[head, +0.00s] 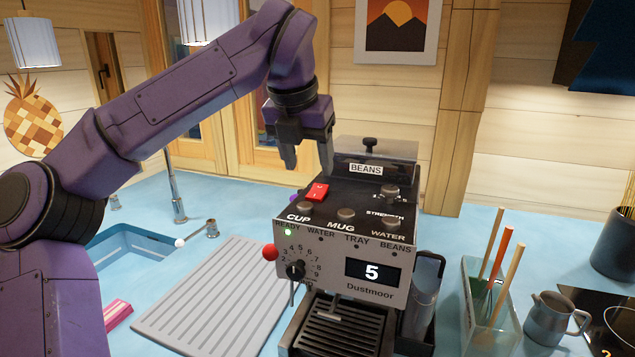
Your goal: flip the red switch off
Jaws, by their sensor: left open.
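The red switch (317,192) is a rocker on the dark sloping top of the coffee machine (340,262), near its left edge. Which way the rocker is tipped is hard to tell. A green light glows at READY on the front panel, and the display shows 5. My left gripper (307,168) points down just above and behind the switch, with its two fingers apart and nothing between them. It appears clear of the switch, though the exact gap cannot be judged. My right gripper is not in view.
The bean hopper (375,160) rises at the machine's back. A red-knobbed lever (269,253) sticks out at its left front. A ribbed drainboard (215,295) and sink (140,240) lie left. A utensil bin (490,305) and metal jug (550,318) stand right.

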